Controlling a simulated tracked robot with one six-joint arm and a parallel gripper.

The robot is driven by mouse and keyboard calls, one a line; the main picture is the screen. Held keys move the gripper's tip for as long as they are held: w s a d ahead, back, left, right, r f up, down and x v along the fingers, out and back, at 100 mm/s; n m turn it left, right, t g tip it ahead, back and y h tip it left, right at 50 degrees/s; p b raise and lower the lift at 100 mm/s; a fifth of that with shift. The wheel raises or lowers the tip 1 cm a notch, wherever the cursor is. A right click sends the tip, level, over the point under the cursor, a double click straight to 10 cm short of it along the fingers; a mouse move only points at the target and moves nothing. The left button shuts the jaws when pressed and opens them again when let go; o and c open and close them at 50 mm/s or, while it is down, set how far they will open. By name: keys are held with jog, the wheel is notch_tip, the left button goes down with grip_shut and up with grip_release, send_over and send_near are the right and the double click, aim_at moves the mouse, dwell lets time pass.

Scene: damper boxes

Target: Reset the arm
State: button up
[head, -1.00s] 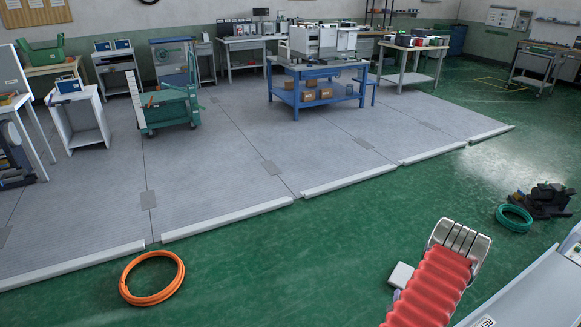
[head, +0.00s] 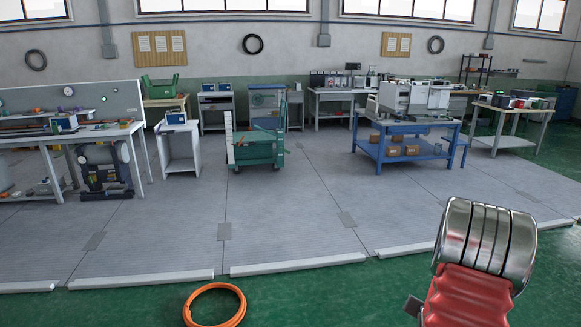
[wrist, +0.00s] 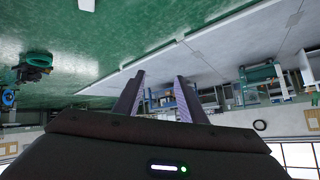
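My gripper (wrist: 158,98) shows in the wrist view with its two dark fingers apart and nothing between them. It is open and empty, and the room appears upside down behind it. In the head view, part of my arm with a red ribbed sleeve (head: 468,298) and a shiny metal ring section (head: 487,238) rises at the lower right. The gripper itself is not seen in the head view.
An orange hose coil (head: 214,305) lies on the green floor near a low white edge strip (head: 297,264). Beyond stand a green cart (head: 256,150), a blue workbench (head: 408,152) and a white-topped bench (head: 72,134). The grey floor (head: 200,215) between is clear.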

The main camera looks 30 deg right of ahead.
jog(key=w+a+r+n+y, duration=0.1)
jog(key=w+a+r+n, duration=0.1)
jog(key=w+a+r, duration=0.5)
jog(key=w+a+r+n+y, duration=0.1)
jog(key=w+a+r+n, duration=0.2)
jog(key=a+r, duration=0.7)
jog(key=s+a+r+n+y, duration=0.1)
jog(key=a+r+n, duration=0.15)
jog(key=a, duration=0.75)
jog(key=s+a+r+n+y, duration=0.15)
jog(key=a+r, duration=0.25)
jog(key=a, duration=0.5)
jog(key=s+a+r+n+y, duration=0.1)
jog(key=s+a+r+n, duration=0.1)
jog(key=s+a, duration=0.5)
jog(key=s+a+r+n+g+y, duration=0.1)
jog(key=s+a+r+n+y, duration=0.1)
jog(key=s+a, duration=0.5)
jog(key=a, duration=0.5)
jog(key=shift+n, duration=0.3)
jog(key=shift+d+y, duration=0.1)
jog(key=shift+y, duration=0.15)
jog(key=shift+c, duration=0.8)
